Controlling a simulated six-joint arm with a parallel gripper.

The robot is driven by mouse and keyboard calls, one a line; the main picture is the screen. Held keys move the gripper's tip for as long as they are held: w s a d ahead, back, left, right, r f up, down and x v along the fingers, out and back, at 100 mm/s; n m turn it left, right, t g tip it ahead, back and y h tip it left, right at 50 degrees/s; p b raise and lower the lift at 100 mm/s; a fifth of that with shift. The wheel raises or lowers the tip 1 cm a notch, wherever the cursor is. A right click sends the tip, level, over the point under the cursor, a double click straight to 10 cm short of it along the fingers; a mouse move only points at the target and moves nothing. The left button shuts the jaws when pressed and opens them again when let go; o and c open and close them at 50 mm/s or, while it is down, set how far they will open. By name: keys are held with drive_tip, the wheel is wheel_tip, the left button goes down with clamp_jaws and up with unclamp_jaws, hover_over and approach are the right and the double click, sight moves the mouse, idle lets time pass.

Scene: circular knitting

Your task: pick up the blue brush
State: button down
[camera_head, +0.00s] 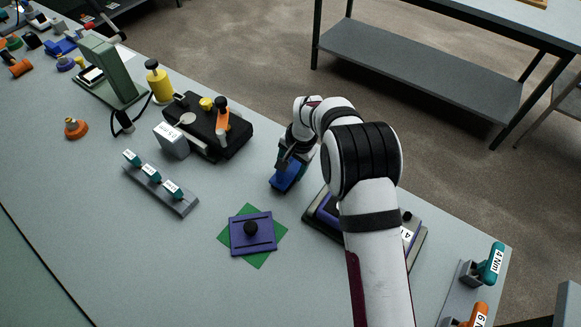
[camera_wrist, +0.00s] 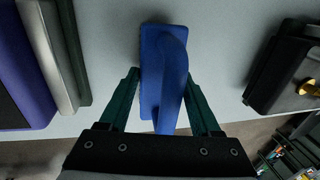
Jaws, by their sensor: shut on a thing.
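The blue brush (camera_head: 287,177) is at the right middle of the table in the head view, under my gripper (camera_head: 293,158). The wrist view shows the blue brush (camera_wrist: 163,75) between the two dark green fingers of my gripper (camera_wrist: 163,100). It has a flat blue block and a curved handle. My gripper is shut on the brush. I cannot tell whether the brush touches the table or is slightly above it.
A black case (camera_head: 208,125) with an orange tool stands left of the brush. A purple plate (camera_head: 252,234) with a black knob lies on a green square (camera_head: 262,258) in front. A purple and grey tray (camera_head: 322,215) sits close by, partly behind my arm. Bare table lies between.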

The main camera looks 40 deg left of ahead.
sight(295, 170)
drive_tip(key=r, duration=0.2)
drive_tip(key=d+r, duration=0.1)
drive_tip(key=r, duration=0.1)
drive_tip(key=shift+w+d+r, duration=0.1)
drive_tip(key=shift+w+r, duration=0.1)
drive_tip(key=shift+r, duration=0.2)
drive_tip(key=w+d+r, duration=0.2)
drive_tip(key=d+r, duration=0.4)
drive_tip(key=d, duration=0.4)
drive_tip(key=shift+w, duration=0.3)
drive_tip(key=c, duration=0.6)
unclamp_jaws()
clamp_jaws()
drive_tip(key=s+d+r, duration=0.2)
drive_tip(key=s+d, duration=0.3)
drive_tip(key=d, duration=0.4)
drive_tip(key=shift+d+r, duration=0.15)
